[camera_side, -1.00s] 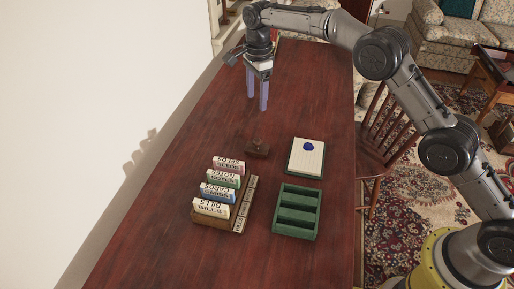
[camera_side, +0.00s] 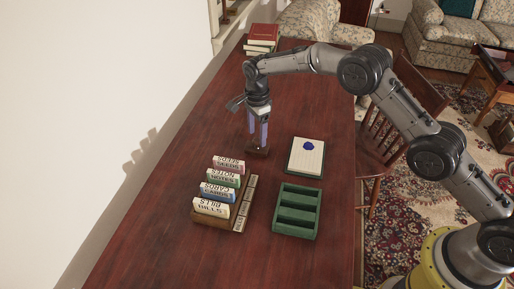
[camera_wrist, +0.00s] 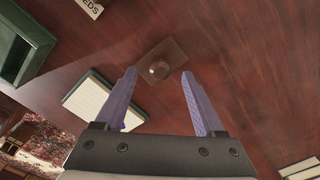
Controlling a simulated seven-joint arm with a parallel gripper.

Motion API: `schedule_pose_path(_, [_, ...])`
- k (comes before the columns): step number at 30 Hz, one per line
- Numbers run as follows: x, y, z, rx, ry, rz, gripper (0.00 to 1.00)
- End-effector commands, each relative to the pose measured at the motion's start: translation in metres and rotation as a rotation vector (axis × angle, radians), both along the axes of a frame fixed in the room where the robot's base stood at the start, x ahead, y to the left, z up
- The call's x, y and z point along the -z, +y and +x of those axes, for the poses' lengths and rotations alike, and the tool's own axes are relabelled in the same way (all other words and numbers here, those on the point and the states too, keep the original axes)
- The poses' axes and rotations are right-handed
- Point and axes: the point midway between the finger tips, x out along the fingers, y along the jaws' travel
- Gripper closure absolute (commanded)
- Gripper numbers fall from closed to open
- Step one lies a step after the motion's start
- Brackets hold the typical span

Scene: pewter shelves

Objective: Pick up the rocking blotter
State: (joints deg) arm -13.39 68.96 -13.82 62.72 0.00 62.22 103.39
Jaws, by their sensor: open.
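The rocking blotter (camera_side: 257,151) is a small brown wooden block with a round knob on top. It stands on the table, between the card rack and the writing pad. In the wrist view the blotter (camera_wrist: 161,62) lies just beyond the fingertips, with its knob roughly in line with the gap between them. My gripper (camera_side: 258,143) is open, its two purple fingers pointing down over the blotter. In the wrist view the gripper (camera_wrist: 159,75) holds nothing between its fingers. I cannot tell whether the fingertips touch the blotter.
A wooden rack (camera_side: 238,222) with several labelled cards stands nearer the camera. A white pad with a blue seal (camera_side: 307,160) lies right of the blotter. A green compartment tray (camera_side: 297,211) sits below it. Books (camera_side: 262,40) are stacked at the far end. The table behind the gripper is clear.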

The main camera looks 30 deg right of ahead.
Motion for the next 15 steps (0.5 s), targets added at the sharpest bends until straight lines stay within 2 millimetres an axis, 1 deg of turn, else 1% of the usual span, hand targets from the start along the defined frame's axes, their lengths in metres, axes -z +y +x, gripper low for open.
schedule_pose_path(1, [0.007, 0.0, -0.001, 0.0, 0.002, 0.0, 0.29])
schedule_pose_path(4, [0.018, 0.0, 0.0, 0.0, 0.0, 0.0, 0.29])
schedule_pose_path(7, [0.022, 0.0, 0.0, 0.0, -0.001, 0.0, 0.29])
schedule_pose_path(13, [0.022, 0.0, 0.0, 0.0, -0.001, 0.0, 0.29])
schedule_pose_path(14, [0.022, 0.0, 0.0, 0.0, -0.001, 0.0, 0.32])
schedule_pose_path(15, [0.022, 0.0, 0.0, 0.0, -0.001, 0.0, 0.4])
